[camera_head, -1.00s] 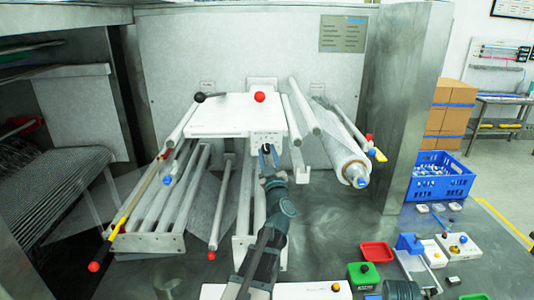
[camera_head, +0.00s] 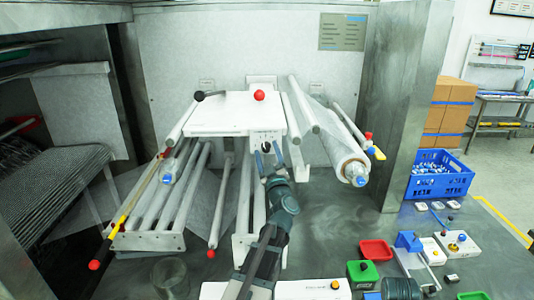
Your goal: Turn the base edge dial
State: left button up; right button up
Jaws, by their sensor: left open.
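A small dark round knob (camera_head: 267,147), which looks like the dial, sits on the front face of the white housing (camera_head: 228,117) in the middle of the machine. My left gripper (camera_head: 267,159) reaches up from below, with its two fingers apart just below and in front of the knob. The fingers and wrist partly cover the area under the housing. I cannot tell whether a fingertip touches the knob. Nothing shows between the fingers.
White rollers and bars surround the housing, with a film roll (camera_head: 350,170) to the right. A blue crate (camera_head: 440,186), red tray (camera_head: 376,251) and green box (camera_head: 363,274) lie to the right.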

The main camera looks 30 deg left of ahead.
pick_arm(q)
jog(key=b+v, duration=0.4)
jog(key=v, duration=0.9)
jog(key=shift+d+f, duration=0.2)
jog(key=shift+d, duration=0.05)
jog(key=shift+s, duration=0.1)
jog(key=w+d+f+m+h, duration=0.2)
jog(key=d+f+m+h, duration=0.1)
jog(key=d+m+h, duration=0.4)
jog(key=w+d+f+m+h+b, duration=0.15)
jog(key=d+f+h, duration=0.3)
jog(key=d, duration=0.45)
jog(key=w+d+f+m+h, duration=0.3)
jog(key=d+m+h, duration=0.3)
jog(key=d, duration=0.2)
jog(key=s+d+f+m+g+h, duration=0.1)
jog(key=s+d+f+m+g, duration=0.1)
jog(key=s+d+f+g, duration=0.3)
jog(key=s+d+f+m+g+h, duration=0.1)
jog(key=s+d+f+m+g, duration=0.15)
jog(key=f, duration=0.35)
jog(key=s+a+f+g+y, duration=0.1)
jog(key=s+f+g+y, duration=0.2)
jog(key=s, duration=0.5)
jog(key=s+a+f+g+y, duration=0.2)
jog(key=s+f+g, duration=0.4)
jog(key=s, duration=0.3)
jog(key=shift+a+f+y+b, duration=0.25)
jog(key=shift+y+b, duration=0.1)
jog(key=shift+y, duration=0.2)
